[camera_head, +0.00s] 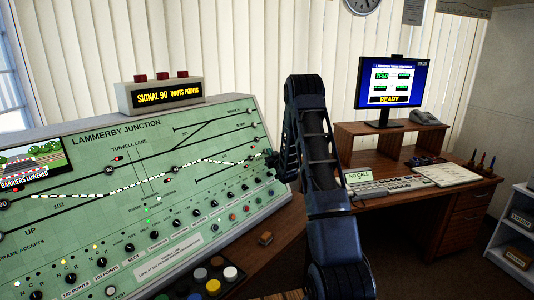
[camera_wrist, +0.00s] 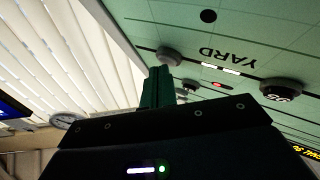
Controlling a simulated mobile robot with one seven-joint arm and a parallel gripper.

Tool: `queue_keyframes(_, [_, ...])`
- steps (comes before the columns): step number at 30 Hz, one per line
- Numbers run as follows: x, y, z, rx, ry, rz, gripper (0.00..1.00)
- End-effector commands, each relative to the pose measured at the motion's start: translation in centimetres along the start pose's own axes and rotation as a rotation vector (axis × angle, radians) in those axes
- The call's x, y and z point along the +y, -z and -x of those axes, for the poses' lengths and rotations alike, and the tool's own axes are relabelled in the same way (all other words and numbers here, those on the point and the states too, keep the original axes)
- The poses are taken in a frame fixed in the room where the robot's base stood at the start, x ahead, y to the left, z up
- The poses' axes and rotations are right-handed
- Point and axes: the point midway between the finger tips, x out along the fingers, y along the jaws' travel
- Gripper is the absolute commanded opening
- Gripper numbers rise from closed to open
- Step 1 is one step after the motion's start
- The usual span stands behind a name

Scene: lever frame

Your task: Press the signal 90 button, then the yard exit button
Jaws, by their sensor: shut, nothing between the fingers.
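The green sloped Lammerby Junction panel (camera_head: 130,200) fills the left of the head view. The signal 90 button (camera_head: 4,205) is at its far left, partly cut off. My gripper (camera_head: 272,160) is shut and empty at the panel's right end, at the end of the white-lit route line. In the wrist view my fingertips (camera_wrist: 158,84) are by a round grey button (camera_wrist: 170,56) beside the upside-down word YARD; I cannot tell whether they touch. A second dark button (camera_wrist: 281,90) with a number stands further right. The sign box (camera_head: 165,95) reads "SIGNAL 90 WAITS POINTS".
Several knobs (camera_head: 153,235) line the panel's lower part. Coloured buttons (camera_head: 213,287) stand on the ledge below it. A small screen (camera_head: 33,165) reads "BARRIERS LOWERED". A desk with a monitor (camera_head: 388,84) reading "READY" is at the right. My arm crosses the middle.

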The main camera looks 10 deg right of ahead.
Motion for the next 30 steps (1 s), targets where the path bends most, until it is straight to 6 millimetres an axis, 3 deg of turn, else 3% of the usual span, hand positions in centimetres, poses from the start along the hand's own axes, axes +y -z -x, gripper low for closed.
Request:
queue_keyframes(17, [-0.1, -0.1, -0.1, 0.000, 0.000, 0.000, 0.00])
queue_keyframes(30, [0.7, 0.7, 1.0, 0.000, 0.000, 0.000, 0.00])
